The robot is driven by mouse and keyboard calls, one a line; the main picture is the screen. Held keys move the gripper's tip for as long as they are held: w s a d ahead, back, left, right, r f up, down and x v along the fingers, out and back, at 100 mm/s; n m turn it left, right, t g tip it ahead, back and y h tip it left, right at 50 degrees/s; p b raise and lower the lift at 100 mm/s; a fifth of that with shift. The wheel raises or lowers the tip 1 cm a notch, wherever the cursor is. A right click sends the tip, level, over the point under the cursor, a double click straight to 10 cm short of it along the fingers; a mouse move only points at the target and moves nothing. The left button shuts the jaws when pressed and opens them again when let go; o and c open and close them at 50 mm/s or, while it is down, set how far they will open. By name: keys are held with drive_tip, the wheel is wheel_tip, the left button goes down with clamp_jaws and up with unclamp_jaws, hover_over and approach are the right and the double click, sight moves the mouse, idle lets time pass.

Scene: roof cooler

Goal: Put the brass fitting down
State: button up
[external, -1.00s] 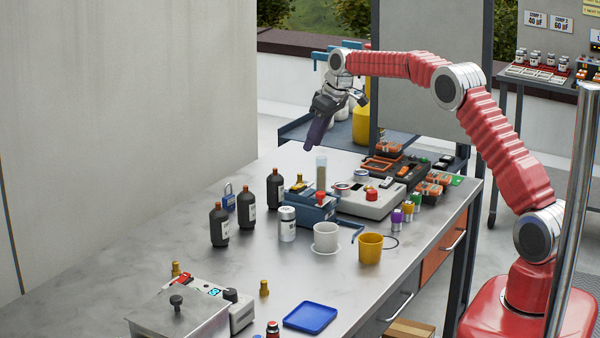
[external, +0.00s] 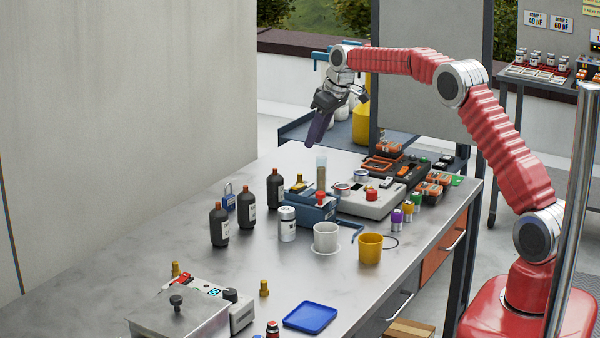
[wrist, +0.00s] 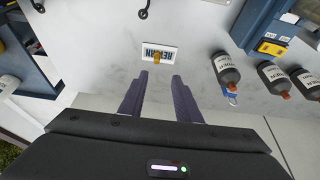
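In the wrist view a small brass fitting (wrist: 156,56) is on a white lettered plate (wrist: 173,53) on the bench. It shows just beyond the gap between the fingertips of my gripper (wrist: 160,75). The two purple fingers are apart, with nothing visible between them. In the external view my gripper (external: 312,143) hangs above the back of the bench, pointing down. I cannot make out that plate or its fitting there. Another brass-coloured fitting (external: 264,288) stands on the front part of the bench, and one (external: 175,268) stands behind the grey box.
Dark bottles (external: 219,225) stand left of a blue device (external: 312,208). A white cup (external: 326,237) and a yellow cup (external: 370,248) stand right of centre. A blue tray (external: 310,317) lies at the front. The left side of the bench is clear.

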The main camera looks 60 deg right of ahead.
drive_tip(key=s+a+r, duration=0.7)
drive_tip(key=s+a, duration=0.2)
drive_tip(key=s, duration=0.2)
drive_tip(key=s+a+r, duration=0.6)
drive_tip(key=s+a, duration=0.3)
drive_tip(key=s, duration=0.2)
drive_tip(key=s+a+f, duration=0.2)
drive_tip(key=s, duration=0.6)
drive_tip(key=s+a+f, duration=0.3)
drive_tip(key=s, duration=0.5)
drive_tip(key=s+a+f+t, duration=0.1)
drive_tip(key=s+a+f, duration=0.1)
drive_tip(key=s, duration=0.6)
drive_tip(key=shift+s+a+f, duration=0.3)
drive_tip(key=shift+a, duration=0.25)
